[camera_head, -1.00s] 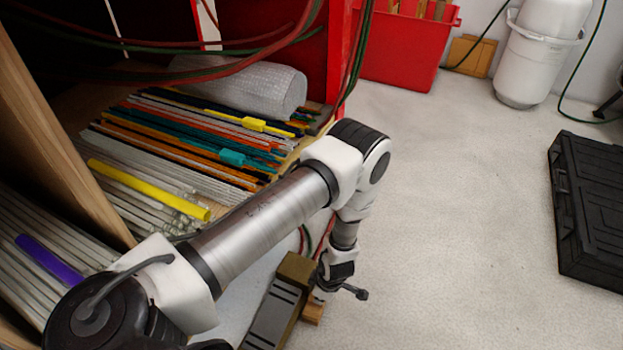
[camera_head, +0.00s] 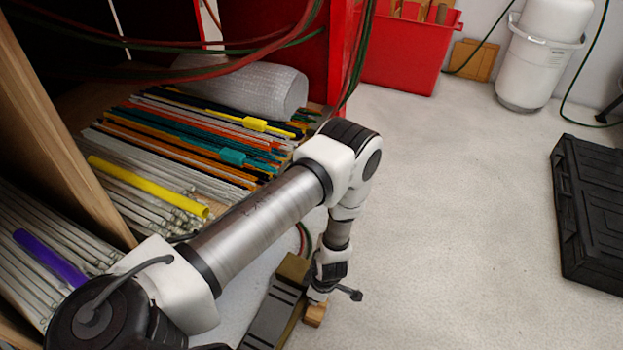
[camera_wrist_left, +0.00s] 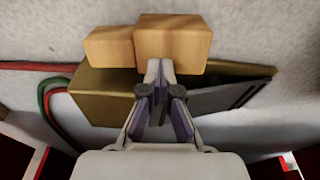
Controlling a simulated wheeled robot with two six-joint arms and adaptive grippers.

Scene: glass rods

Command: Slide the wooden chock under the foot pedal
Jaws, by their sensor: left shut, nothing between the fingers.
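The foot pedal (camera_head: 272,312) is an olive-brown body with a dark ribbed plate, on the floor at the bottom middle of the head view. It also shows in the left wrist view (camera_wrist_left: 105,95). The wooden chock (camera_head: 315,314) is light wood beside the pedal's right side. In the left wrist view the chock (camera_wrist_left: 175,42) appears as a larger and a smaller block face along the pedal's edge; whether it reaches under is unclear. My left gripper (camera_wrist_left: 160,68) is shut and empty, its tips at the chock's near side, above the pedal; contact is unclear. My right gripper is not in view.
A shelf of coloured glass rods (camera_head: 190,140) stands at the left. Red and green hoses (camera_head: 303,238) run down near the pedal. A black case (camera_head: 590,215) lies at the right, a red bin (camera_head: 405,55) at the back. The floor between is clear.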

